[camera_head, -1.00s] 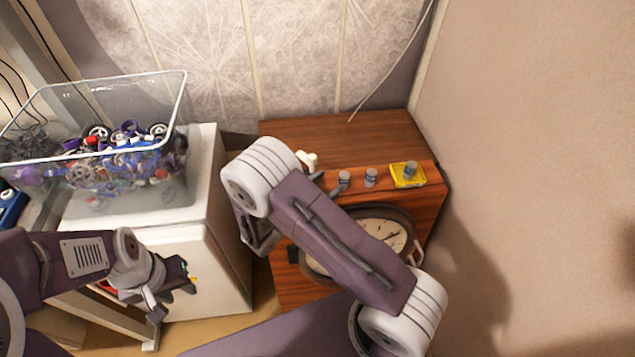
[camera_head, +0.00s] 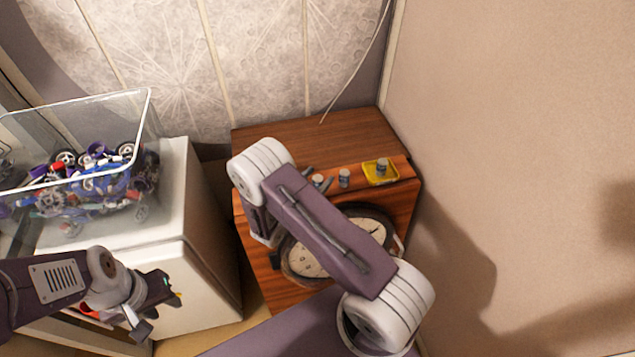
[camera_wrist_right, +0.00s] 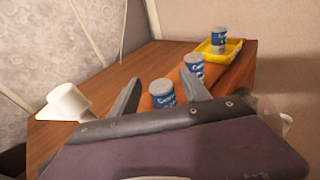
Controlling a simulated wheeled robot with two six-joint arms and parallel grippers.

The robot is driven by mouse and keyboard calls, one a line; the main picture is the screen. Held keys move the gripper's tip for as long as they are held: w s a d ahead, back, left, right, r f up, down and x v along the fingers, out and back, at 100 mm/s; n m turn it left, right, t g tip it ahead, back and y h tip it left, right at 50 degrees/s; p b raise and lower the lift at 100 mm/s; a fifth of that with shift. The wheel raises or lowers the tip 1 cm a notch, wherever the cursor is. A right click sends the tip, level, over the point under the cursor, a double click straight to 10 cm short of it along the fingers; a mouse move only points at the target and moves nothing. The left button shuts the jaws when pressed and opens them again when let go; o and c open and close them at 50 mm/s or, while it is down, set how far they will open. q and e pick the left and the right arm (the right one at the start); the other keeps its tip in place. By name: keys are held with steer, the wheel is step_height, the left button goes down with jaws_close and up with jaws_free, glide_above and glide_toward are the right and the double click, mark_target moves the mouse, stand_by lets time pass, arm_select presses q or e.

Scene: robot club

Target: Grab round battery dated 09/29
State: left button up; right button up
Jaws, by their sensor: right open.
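Three short cylindrical batteries with blue labels and pale tops stand upright on a brown wooden cabinet. The near one (camera_wrist_right: 161,91) is between the two spread fingers of my open right gripper (camera_wrist_right: 163,92); in the head view this battery (camera_head: 318,180) is partly hidden by the gripper. The middle battery (camera_wrist_right: 194,66) stands just beyond the right finger and also shows in the head view (camera_head: 344,178). The far battery (camera_wrist_right: 218,38) stands in a yellow tray (camera_wrist_right: 203,48). The label dates are too small to read. My left gripper (camera_head: 155,305) is away at the lower left.
The wooden cabinet (camera_head: 290,142) has a round dial on its front, partly behind my right arm. A small white object (camera_wrist_right: 66,103) lies left of the gripper. A clear bin (camera_head: 150,110) of colourful parts sits on a white cabinet (camera_head: 190,215). A wall bounds the right.

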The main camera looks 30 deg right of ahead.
mark_target(321, 178)
steer(key=shift+s, duration=0.1)
jaws_close()
steer(key=shift+r, duration=0.1)
steer(key=r, duration=0.4)
steer(key=shift+s+d+r, duration=0.25)
steer(key=shift+d, duration=0.1)
steer(key=s+d+r, duration=0.6)
steer(key=s+d, duration=0.1)
steer(key=d, duration=0.1)
steer(key=shift+d+r+b, duration=0.15)
steer(key=shift+r+b, duration=0.05)
steer(key=shift+b, duration=0.2)
